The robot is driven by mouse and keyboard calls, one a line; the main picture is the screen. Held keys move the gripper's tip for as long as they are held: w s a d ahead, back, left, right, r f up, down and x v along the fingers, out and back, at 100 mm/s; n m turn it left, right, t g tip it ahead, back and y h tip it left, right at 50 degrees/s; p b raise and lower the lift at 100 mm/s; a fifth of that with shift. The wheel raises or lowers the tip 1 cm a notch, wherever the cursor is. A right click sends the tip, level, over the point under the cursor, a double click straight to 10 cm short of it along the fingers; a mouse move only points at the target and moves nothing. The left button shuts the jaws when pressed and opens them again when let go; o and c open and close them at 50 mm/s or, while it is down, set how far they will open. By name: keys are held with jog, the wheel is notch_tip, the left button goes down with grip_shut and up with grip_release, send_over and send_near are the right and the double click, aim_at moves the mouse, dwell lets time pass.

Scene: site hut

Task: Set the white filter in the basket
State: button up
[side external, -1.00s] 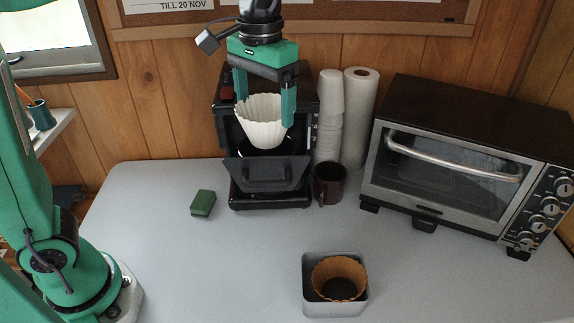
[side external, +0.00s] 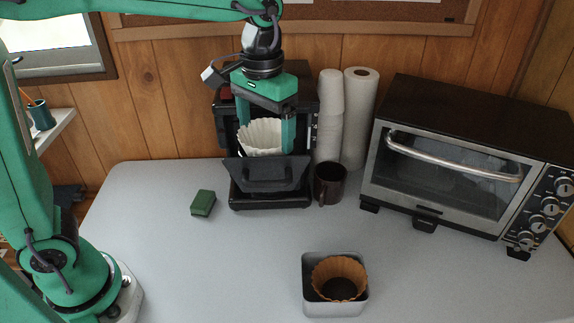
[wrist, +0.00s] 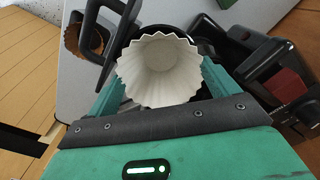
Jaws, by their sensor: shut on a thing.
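The white filter (side external: 262,136) is a fluted paper cup, open side up, and my gripper (side external: 265,140) is shut on it with a green finger at each side. In the side view its lower part is hidden behind the dark front of the basket (side external: 265,176) on the black coffee maker (side external: 302,92). I cannot tell whether the filter touches the basket's floor. In the wrist view the white filter (wrist: 160,68) sits between my fingers, with the dark round rim of the basket (wrist: 127,33) behind it.
A metal tin (side external: 334,308) holds a brown filter (side external: 340,276) at the front. A green sponge (side external: 203,203) lies left of the coffee maker. A dark mug (side external: 329,184), stacked cups (side external: 330,120), a paper roll (side external: 358,120) and a toaster oven (side external: 450,180) stand to its right.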

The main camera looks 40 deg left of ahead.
jog(key=shift+f, duration=0.35)
jog(key=o, duration=0.6)
jog(key=shift+r, duration=0.15)
jog(key=shift+r, duration=6.25)
jog(key=s+a+f+t, duration=0.2)
jog(key=s+a+f, duration=0.2)
jog(key=s, duration=0.1)
jog(key=s+a+f+t, duration=0.1)
jog(key=s+a+f, duration=0.3)
jog(key=f, duration=0.1)
jog(key=s+a+f+t, duration=0.2)
jog(key=s+a+f, duration=0.2)
jog(key=s+f, duration=0.1)
jog(key=shift+s+t, duration=0.3)
